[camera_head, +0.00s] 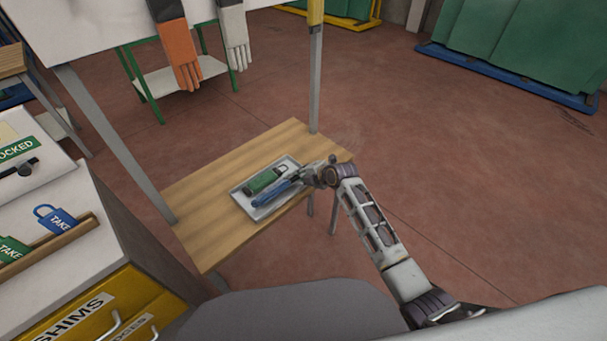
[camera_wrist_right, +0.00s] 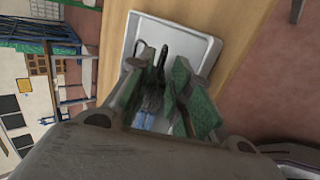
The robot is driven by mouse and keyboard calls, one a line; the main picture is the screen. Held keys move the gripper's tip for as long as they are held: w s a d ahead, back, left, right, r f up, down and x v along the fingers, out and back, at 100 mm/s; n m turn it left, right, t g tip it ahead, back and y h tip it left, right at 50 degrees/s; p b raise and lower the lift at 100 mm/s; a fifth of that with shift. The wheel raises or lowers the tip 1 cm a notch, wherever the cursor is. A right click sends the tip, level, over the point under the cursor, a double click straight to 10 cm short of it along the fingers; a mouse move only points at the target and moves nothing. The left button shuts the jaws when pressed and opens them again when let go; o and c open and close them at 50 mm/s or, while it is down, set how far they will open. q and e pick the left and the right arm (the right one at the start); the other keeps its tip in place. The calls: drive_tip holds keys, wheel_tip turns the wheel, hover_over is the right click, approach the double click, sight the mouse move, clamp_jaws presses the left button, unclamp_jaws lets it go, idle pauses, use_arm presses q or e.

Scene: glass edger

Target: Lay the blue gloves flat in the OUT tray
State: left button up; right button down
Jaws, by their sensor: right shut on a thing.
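The blue gloves (camera_head: 277,194) show as a narrow blue strip in the metal tray (camera_head: 238,194), which I take for the OUT tray; no label is readable. My right gripper (camera_head: 307,178) is at the tray's right end, shut on the gloves. In the right wrist view the gripper (camera_wrist_right: 165,80) has the blue-grey bundle (camera_wrist_right: 147,112) between its fingers, over the pale tray (camera_wrist_right: 200,45). I cannot tell whether the bundle touches the tray floor. The gripper hides part of it. My left gripper is out of view.
The wooden table (camera_head: 215,232) has bare room left and in front. Orange (camera_head: 180,52) and white (camera_head: 235,35) gloves hang at the back. A cabinet with yellow drawers (camera_head: 110,310) stands at left.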

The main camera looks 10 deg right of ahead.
drive_tip(key=c, duration=1.5)
unclamp_jaws()
drive_tip(key=shift+o, duration=1.3)
drive_tip(key=shift+s, duration=0.1)
drive_tip(key=shift+v, duration=1.55)
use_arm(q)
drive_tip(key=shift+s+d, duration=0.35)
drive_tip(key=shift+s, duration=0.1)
use_arm(e)
drive_tip(key=v, duration=0.8)
drive_tip(key=shift+s+d+r, duration=0.2)
drive_tip(key=shift+r, duration=0.1)
